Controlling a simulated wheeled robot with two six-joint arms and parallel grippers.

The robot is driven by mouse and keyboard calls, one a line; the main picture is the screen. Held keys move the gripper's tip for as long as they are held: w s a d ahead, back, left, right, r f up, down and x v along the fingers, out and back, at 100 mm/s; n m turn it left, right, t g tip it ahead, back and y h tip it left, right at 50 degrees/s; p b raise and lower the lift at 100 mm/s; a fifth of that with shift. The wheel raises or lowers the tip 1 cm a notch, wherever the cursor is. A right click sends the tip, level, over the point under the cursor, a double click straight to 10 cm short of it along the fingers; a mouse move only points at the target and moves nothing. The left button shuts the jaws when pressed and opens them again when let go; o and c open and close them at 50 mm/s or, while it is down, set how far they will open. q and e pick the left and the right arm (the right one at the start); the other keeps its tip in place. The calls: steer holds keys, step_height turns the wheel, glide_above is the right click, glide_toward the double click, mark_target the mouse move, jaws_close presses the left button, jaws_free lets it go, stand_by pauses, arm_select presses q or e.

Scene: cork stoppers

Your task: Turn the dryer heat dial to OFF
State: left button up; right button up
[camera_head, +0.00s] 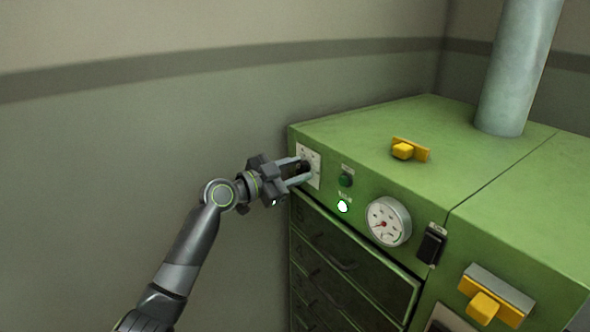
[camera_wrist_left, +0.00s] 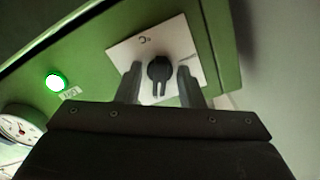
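The heat dial is a black knob (camera_wrist_left: 158,72) on a white plate (camera_wrist_left: 180,40) marked °C. The plate (camera_head: 313,158) is on the front of the green dryer (camera_head: 355,130), at its upper left corner; in the head view the knob is partly hidden by my gripper. My left gripper (camera_head: 301,172) is at the dial. In the left wrist view its two fingers (camera_wrist_left: 158,85) stand apart, one on each side of the knob, with visible gaps, so it is open and not gripping. My right gripper is not in view.
Right of the dial are a dark green button (camera_head: 346,179), a lit lamp (camera_head: 343,206), a round gauge (camera_head: 388,221) and a black switch (camera_head: 431,244). Yellow handles (camera_head: 408,150) sit on the top and front. Drawers (camera_head: 345,262) lie below. A pipe (camera_head: 518,65) rises behind.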

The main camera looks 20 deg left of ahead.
arm_select(q)
steer(key=shift+c, duration=0.4)
steer(key=c, duration=0.6)
